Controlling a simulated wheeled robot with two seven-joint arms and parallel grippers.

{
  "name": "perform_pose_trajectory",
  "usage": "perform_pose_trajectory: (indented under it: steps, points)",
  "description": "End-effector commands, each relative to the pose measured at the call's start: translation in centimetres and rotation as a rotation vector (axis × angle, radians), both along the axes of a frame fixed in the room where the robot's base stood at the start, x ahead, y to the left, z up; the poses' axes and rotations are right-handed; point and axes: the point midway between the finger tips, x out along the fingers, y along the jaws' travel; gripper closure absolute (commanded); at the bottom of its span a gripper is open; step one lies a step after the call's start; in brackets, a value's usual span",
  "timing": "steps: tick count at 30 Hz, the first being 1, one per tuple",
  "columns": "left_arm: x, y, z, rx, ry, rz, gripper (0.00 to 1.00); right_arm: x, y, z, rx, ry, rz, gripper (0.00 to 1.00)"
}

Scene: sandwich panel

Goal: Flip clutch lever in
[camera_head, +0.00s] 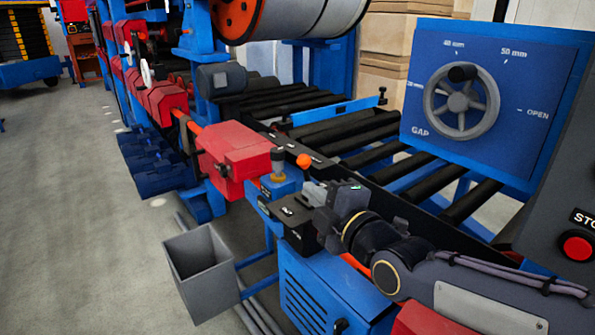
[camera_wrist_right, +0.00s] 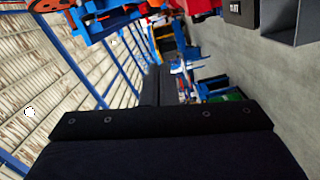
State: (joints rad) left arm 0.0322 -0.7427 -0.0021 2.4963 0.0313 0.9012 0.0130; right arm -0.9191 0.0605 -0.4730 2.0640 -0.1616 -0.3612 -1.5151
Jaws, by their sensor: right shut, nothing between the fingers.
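My right arm comes in from the lower right in the head view. Its gripper (camera_head: 310,190) is shut and empty, just below an orange ball knob (camera_head: 304,160) at the conveyor's near edge. This knob may be the clutch lever's end; its stem is mostly hidden and I cannot tell which way it is set. A grey-topped knob with a yellow ring (camera_head: 278,162) stands left of it on a blue block. In the right wrist view my shut dark fingers (camera_wrist_right: 156,85) point away, with no lever clearly visible between them. My left gripper is not in view.
A red housing (camera_head: 235,158) stands left of the knobs. A grey open bin (camera_head: 187,240) is below it. Black rollers (camera_head: 372,132) run behind. A blue panel with a gap handwheel (camera_head: 460,103) and a red stop button (camera_head: 577,247) are at right. The floor at left is clear.

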Motion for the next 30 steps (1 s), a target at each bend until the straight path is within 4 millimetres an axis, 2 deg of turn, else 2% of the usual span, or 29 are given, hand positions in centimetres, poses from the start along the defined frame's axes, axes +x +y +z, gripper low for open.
perform_pose_trajectory:
  steps: [7,11,14,25,30]
  points:
    - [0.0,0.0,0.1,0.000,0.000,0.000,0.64,0.1,0.0,0.0,0.003,0.003,-0.002,1.00]
    - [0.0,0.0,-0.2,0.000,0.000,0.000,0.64,0.9,0.3,-0.1,0.002,0.003,-0.003,1.00]
    - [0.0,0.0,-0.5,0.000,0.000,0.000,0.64,2.1,1.1,-0.3,0.000,0.005,-0.002,1.00]
    - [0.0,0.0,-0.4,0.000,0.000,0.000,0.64,8.9,5.1,-0.3,0.001,0.006,-0.002,1.00]
    - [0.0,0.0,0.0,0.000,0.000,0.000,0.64,10.5,3.0,-0.6,0.003,0.006,-0.007,1.00]
